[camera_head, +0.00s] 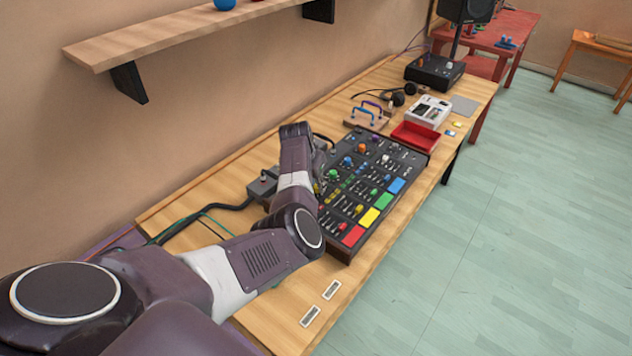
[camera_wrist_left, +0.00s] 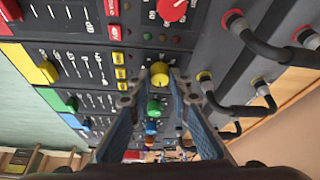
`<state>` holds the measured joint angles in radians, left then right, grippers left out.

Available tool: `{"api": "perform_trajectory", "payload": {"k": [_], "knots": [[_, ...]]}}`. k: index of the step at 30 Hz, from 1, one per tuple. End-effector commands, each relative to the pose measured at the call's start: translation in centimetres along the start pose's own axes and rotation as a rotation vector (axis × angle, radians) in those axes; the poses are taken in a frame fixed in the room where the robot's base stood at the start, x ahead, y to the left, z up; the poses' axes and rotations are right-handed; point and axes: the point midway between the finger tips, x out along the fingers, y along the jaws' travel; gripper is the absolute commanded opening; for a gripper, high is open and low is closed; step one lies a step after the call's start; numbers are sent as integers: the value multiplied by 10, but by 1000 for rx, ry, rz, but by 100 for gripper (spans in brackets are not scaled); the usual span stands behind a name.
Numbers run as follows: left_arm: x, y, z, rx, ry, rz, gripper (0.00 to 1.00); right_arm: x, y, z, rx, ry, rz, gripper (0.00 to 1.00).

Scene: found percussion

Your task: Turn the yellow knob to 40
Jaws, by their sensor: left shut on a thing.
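The yellow knob (camera_wrist_left: 160,71) sits on the dark mixer panel in the left wrist view. My left gripper (camera_wrist_left: 159,78) has a fingertip on each side of this knob and is shut on it. The knob's pointer and scale are too small to read. In the head view, my left arm reaches over the black mixer (camera_head: 387,153), and its wrist hides the gripped knob there. My right gripper is in neither view.
A green knob (camera_wrist_left: 154,107) and a red knob (camera_wrist_left: 172,10) flank the yellow one. Cables with red plugs (camera_wrist_left: 234,20) run beside the panel. A red tray (camera_head: 415,137) stands beyond the mixer. A wooden shelf (camera_head: 170,35) hangs above the bench.

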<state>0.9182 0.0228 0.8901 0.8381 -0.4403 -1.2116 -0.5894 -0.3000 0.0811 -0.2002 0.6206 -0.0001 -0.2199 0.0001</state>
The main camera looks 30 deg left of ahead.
Motion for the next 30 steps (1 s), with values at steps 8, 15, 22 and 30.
{"api": "perform_trajectory", "payload": {"k": [8, 15, 22, 30], "knots": [[0, 2, 1, -219, -4, -94, 0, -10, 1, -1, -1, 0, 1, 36], [2, 3, 1, -390, -4, -165, 0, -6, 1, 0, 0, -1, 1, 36], [2, 3, 0, -506, -2, -211, 0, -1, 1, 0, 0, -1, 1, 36], [1, 4, 0, -566, -4, -235, 0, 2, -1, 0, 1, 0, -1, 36]]}}
